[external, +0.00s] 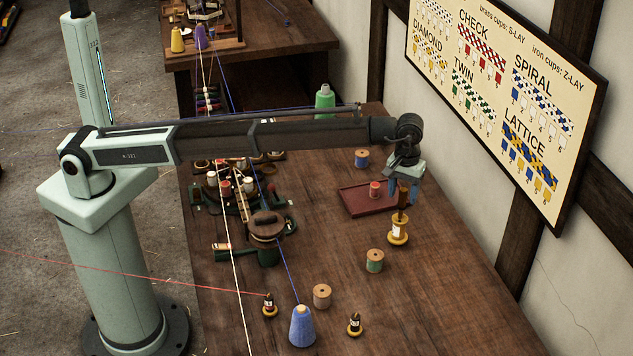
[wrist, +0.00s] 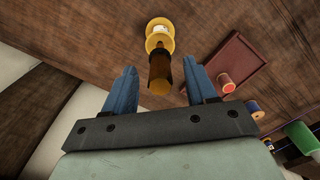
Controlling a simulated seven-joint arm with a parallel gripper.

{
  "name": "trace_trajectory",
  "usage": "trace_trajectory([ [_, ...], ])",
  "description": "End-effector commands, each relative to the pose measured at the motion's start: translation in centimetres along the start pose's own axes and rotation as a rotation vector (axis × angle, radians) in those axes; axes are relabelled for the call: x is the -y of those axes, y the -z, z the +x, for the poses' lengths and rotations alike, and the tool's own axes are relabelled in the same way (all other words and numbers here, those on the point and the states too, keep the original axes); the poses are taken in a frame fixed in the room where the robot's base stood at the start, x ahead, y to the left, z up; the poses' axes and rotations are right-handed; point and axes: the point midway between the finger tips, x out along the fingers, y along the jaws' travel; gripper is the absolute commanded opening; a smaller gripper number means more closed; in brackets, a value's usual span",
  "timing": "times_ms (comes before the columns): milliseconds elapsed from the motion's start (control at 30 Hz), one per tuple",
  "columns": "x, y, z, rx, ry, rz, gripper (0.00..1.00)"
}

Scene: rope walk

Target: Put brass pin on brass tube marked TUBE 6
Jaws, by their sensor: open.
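My gripper (external: 402,194) is open, pointing down at the right of the table. Below it stands a yellow, brass-coloured flanged piece (external: 398,234) with a white label too small to read. A dark brown and brass post (external: 403,199) rises upright from it, its top between my fingers. In the wrist view the post (wrist: 160,72) lies between the blue fingers with a gap on each side, and the labelled yellow piece (wrist: 159,31) shows beyond it. I cannot tell from the label whether this is TUBE 6, nor where pin and tube meet.
A dark red tray (external: 358,203) with a red spool lies just left. A green-wound spool (external: 375,260), a bare wooden spool (external: 322,296), a blue cone (external: 302,327) and two small dark labelled pieces (external: 269,305) (external: 355,324) stand nearer the front. Strung yarns cross the table's left side.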

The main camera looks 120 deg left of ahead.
Motion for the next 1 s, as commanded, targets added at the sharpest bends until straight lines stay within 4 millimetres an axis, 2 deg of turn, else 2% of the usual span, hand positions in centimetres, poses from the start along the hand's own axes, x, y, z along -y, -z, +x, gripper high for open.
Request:
trace_trajectory([
  [300, -0.1, 0.1, -6.1, -0.001, -0.002, 0.0, 0.57],
  [500, -0.1, 0.0, -8.6, 0.0, -0.001, 0.0, 0.57],
  [700, 0.0, 0.0, -9.7, 0.0, 0.0, 0.0, 0.57],
  [1000, 0.0, 0.0, -9.8, 0.0, 0.001, 0.0, 0.57],
])
